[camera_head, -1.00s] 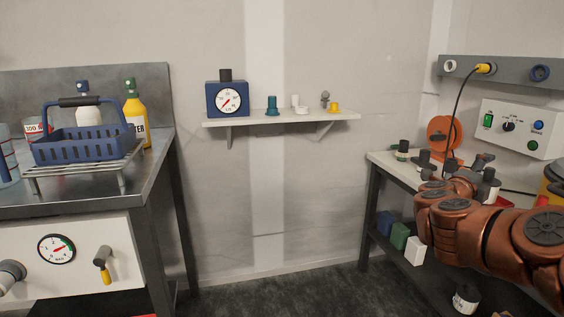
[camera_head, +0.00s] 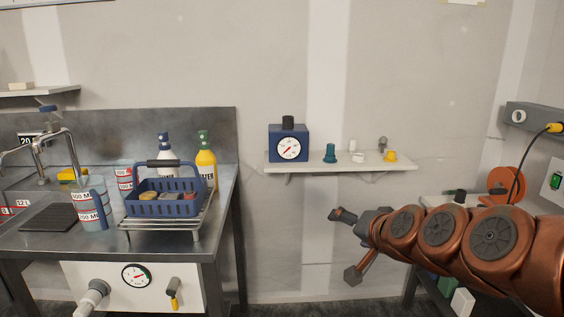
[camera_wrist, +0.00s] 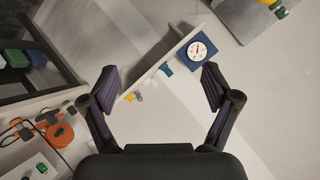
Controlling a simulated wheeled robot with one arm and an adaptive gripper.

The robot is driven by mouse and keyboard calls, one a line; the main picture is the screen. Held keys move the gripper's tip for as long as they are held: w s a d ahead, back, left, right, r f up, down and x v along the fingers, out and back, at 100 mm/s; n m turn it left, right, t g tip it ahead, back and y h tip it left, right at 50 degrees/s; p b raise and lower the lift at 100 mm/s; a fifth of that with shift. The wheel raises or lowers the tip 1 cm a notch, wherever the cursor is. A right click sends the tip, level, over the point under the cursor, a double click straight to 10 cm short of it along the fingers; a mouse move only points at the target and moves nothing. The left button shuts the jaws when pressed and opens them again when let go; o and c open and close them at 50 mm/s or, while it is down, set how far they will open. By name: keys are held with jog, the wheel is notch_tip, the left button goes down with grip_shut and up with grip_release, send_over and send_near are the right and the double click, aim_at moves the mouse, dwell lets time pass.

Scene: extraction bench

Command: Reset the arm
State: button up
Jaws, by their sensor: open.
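Left, a steel bench (camera_head: 110,240) carries a blue basket (camera_head: 165,210) on a wire rack, measuring jugs (camera_head: 92,212) and two bottles. A right-hand bench with an orange reel (camera_head: 507,184) is partly behind my arm. Floor between the benches looks clear.

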jog(key=s+a+f+n+g+p, duration=0.1)
jog(key=s+n+g+p, duration=0.15)
jog(key=s, duration=0.45)
jog(key=s+a+f+n+g+p, duration=0.2)
jog(key=s+g+p, duration=0.2)
jog(key=s, duration=0.4)
jog(key=s+d+g+h+p, duration=0.1)
jog(key=s+d+g+p, duration=0.2)
jog(key=s, duration=0.6)
jog(key=s+d+r+n+g+h+p, duration=0.1)
jog(key=s+d+g+h+p, duration=0.1)
jog(key=s, duration=0.8)
jog(key=shift+s+d+g+h+p, duration=0.3)
jog(key=shift+d+g+p, duration=0.3)
jog(key=shift+g, duration=0.35)
